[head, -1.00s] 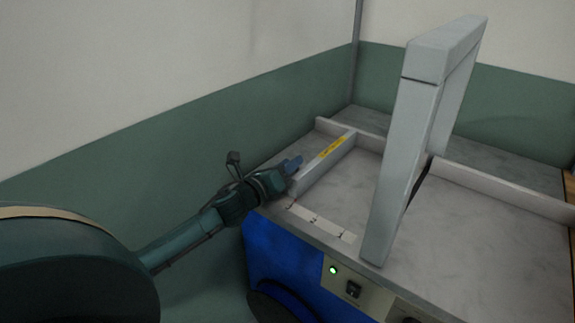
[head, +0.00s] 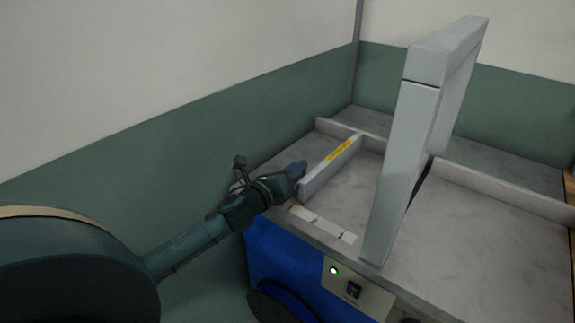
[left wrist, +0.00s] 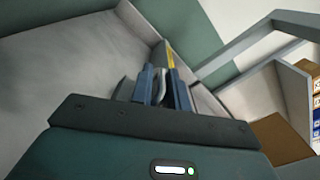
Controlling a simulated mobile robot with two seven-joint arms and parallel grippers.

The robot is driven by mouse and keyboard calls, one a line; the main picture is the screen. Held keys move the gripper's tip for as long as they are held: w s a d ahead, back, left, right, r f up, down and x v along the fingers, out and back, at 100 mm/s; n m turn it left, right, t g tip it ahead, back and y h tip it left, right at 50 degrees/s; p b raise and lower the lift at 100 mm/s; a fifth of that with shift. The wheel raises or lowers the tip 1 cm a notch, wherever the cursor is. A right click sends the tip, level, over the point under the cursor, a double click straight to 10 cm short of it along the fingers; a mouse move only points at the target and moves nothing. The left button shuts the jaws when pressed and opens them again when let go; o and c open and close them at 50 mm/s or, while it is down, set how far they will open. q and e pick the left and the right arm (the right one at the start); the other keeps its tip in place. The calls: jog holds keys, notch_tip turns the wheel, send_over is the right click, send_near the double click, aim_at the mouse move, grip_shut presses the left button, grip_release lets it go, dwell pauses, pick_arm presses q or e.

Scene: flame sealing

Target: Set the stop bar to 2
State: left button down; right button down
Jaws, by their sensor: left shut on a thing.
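The stop bar (head: 325,173) is a long grey bar with a yellow label on top. It lies on the grey machine bed, running from the front left to the back fence. My left gripper (head: 299,171) is at the bar's near end and shut on it. The left wrist view shows the blue fingers (left wrist: 160,88) with the bar's yellow label (left wrist: 170,57) just beyond them. A pale scale strip with dark marks (head: 322,223) lies along the front edge, right of the bar's near end. Its numbers are too small to read.
A tall grey frame (head: 402,165) stands on the bed right of the bar, with clear bed between. A low fence (head: 500,190) runs along the back. The blue front (head: 285,255) carries a green lamp (head: 334,270) and a switch (head: 353,289).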

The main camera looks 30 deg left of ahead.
pick_arm(q)
jog(key=d, duration=0.5)
jog(key=shift+s+d+r+p, duration=0.2)
jog(key=shift+p, duration=0.1)
jog(key=c, duration=1.5)
grip_release()
jog(key=shift+f, duration=0.1)
jog(key=shift+s+a, duration=0.1)
jog(key=shift+s, duration=0.4)
jog(key=s+b, duration=0.1)
jog(key=s, duration=1.1)
jog(key=shift+a, duration=0.45)
